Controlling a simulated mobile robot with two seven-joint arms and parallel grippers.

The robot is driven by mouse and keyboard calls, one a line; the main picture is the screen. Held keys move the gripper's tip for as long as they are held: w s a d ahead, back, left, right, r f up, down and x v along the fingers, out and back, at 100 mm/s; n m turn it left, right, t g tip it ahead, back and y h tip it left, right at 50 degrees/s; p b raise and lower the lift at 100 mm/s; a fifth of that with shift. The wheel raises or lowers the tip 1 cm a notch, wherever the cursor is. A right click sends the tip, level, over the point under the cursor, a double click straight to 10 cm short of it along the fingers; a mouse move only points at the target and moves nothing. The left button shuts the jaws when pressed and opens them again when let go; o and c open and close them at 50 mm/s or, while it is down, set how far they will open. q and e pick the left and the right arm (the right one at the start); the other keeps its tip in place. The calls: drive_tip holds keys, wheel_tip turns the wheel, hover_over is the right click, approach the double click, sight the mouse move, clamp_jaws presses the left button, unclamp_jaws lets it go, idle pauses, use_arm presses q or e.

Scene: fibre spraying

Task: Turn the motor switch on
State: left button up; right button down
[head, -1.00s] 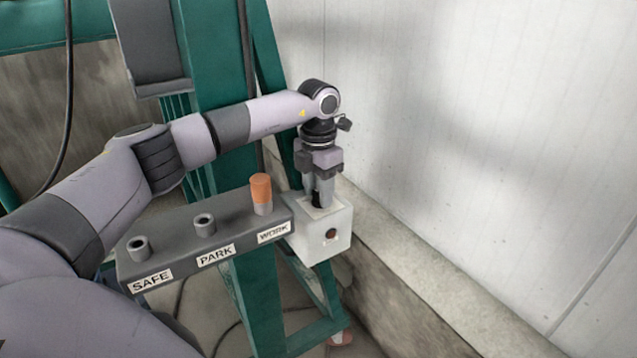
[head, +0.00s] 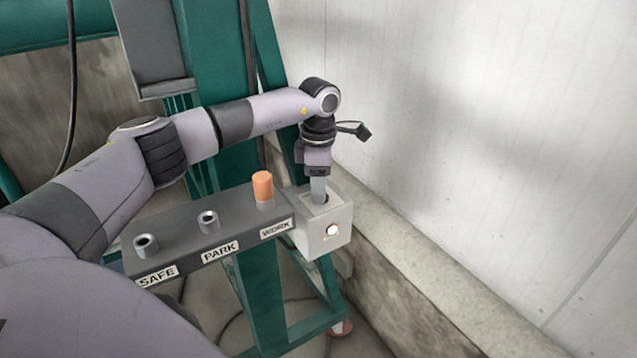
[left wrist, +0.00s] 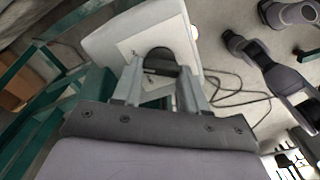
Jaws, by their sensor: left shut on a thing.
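The white switch box (head: 312,236) is mounted at the right end of the grey bar. A round lamp (head: 332,230) on its front face glows white. My left gripper (head: 318,198) points down onto the top of the box, its fingers closed around the dark switch knob. In the left wrist view the two fingers (left wrist: 158,90) sit on either side of the dark knob (left wrist: 160,58) on the white box (left wrist: 102,40). The fingers hide part of the knob. My right gripper is not in the head view.
The grey bar (head: 185,237) has sockets labelled SAFE, PARK and WORK. An orange plug (head: 262,187) stands in the WORK socket, close to my left gripper. A green steel frame (head: 205,60) is behind, and a pale wall (head: 470,100) rises on the right.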

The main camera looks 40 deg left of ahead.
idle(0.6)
use_arm(q)
drive_tip(key=o, duration=1.1)
drive_tip(key=shift+c, duration=0.2)
drive_tip(key=shift+r, duration=0.15)
wheel_tip(320, 180, up, 7)
